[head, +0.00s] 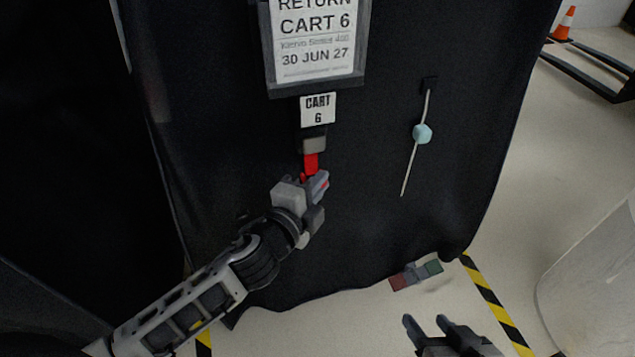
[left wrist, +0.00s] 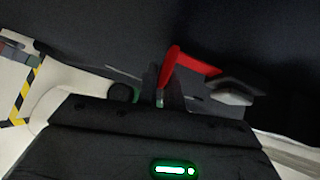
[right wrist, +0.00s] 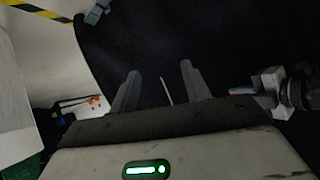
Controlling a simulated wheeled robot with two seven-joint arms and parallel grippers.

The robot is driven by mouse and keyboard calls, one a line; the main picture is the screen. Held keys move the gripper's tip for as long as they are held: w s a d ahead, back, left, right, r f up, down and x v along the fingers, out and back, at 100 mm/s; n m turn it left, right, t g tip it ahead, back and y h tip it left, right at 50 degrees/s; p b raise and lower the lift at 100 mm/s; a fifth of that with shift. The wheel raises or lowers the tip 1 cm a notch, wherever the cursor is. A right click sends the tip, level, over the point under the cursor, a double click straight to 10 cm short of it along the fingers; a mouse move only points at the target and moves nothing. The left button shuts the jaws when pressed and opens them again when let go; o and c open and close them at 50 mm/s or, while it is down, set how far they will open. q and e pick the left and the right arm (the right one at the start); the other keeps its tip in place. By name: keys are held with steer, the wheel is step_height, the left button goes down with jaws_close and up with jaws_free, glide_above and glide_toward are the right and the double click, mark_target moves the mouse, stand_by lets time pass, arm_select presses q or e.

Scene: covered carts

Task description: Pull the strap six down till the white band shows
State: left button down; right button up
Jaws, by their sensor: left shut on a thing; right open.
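The red strap (head: 311,162) hangs from a grey buckle (head: 314,145) below the "CART 6" tag (head: 318,109) on the black cover (head: 370,130). My left gripper (head: 318,185) is shut on the strap just below the buckle. In the left wrist view the strap (left wrist: 190,62) runs from the fingers towards the grey buckle (left wrist: 235,90). No white band shows on the visible part; the fingers hide some of it. My right gripper (head: 428,325) is open and empty, low in front of the cover; its two fingers also show in the right wrist view (right wrist: 158,88).
A return sign (head: 315,45) hangs above the tag. A thin cord with a pale blue bead (head: 422,133) hangs to the right. A small red, grey and green object (head: 415,274) is near the cover's lower edge. Yellow-black tape (head: 492,300) marks the floor.

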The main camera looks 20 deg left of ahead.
arm_select(q)
step_height(320, 180, down, 10)
steer(key=b, duration=0.5)
steer(key=shift+b, duration=0.4)
arm_select(e)
steer(key=r+t, duration=0.1)
steer(key=a+r+t+y, duration=0.1)
steer(key=r, duration=0.1)
steer(key=a+r+t+y, duration=0.1)
steer(key=shift+w+r, duration=0.25)
steer(key=shift+r, duration=0.15)
arm_select(q)
steer(key=shift+s, duration=0.1)
steer(key=c, duration=1.5)
jaws_free()
steer(key=shift+f, duration=0.1)
steer(key=shift+r, duration=0.2)
